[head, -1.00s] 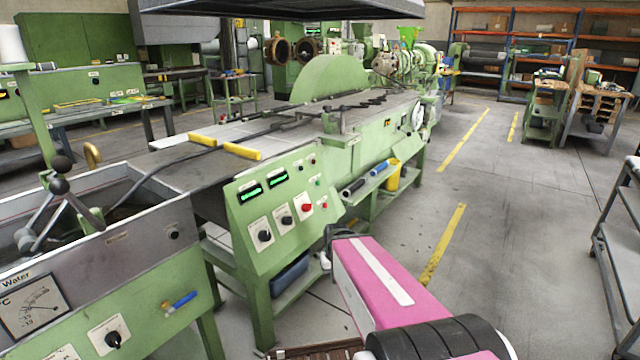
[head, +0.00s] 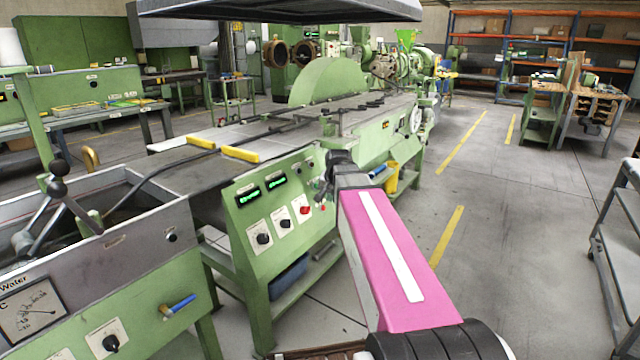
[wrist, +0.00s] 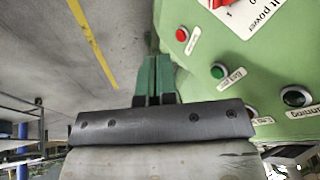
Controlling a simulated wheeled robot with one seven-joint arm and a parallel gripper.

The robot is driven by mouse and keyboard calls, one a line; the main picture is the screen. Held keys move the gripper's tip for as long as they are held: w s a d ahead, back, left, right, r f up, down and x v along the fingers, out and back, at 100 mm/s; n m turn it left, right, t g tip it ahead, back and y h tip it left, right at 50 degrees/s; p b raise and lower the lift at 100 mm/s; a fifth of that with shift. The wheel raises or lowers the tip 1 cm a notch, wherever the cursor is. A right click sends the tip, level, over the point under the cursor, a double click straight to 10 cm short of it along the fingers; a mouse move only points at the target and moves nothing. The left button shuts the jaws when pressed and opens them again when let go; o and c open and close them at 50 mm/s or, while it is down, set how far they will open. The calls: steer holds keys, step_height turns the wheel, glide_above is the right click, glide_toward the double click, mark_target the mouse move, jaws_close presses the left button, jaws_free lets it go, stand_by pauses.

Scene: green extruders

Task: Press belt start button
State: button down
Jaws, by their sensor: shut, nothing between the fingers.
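The green control panel (head: 262,222) stands at the middle of the head view, with two lit displays and several knobs and buttons. In the wrist view a small green button (wrist: 218,71) with a white label sits on the panel, right of my gripper (wrist: 152,68). The label is upside down and hard to read. A small red button (wrist: 182,34) is above it. My gripper's green fingers are shut and empty, beside the panel and apart from the green button. In the head view my gripper (head: 322,193) hides part of the panel's right side.
A black knob (wrist: 297,97) is right of the green button. The large red button (head: 305,209) is on the panel near my gripper. A yellow bin (head: 391,176) stands beyond my arm. The floor to the right is open, with a cart (head: 620,240) at the edge.

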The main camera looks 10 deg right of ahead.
steer(key=w+d+r+m+t, duration=0.1)
steer(key=w+r, duration=0.3)
steer(key=r, duration=0.6)
steer(key=shift+w+d+m+t, duration=0.15)
steer(key=shift+m+t, duration=0.15)
steer(key=shift+m, duration=0.3)
glide_toward(316, 186)
steer(key=w+d+f, duration=0.2)
steer(key=d+f, duration=0.2)
steer(key=f, duration=0.1)
steer(key=shift+w+a+f, duration=0.3)
steer(key=shift+w+a, duration=0.2)
steer(key=shift+a, duration=0.25)
steer(key=shift+w+a+f, duration=0.3)
steer(key=shift+w+a, duration=0.15)
steer(key=shift+a, duration=0.25)
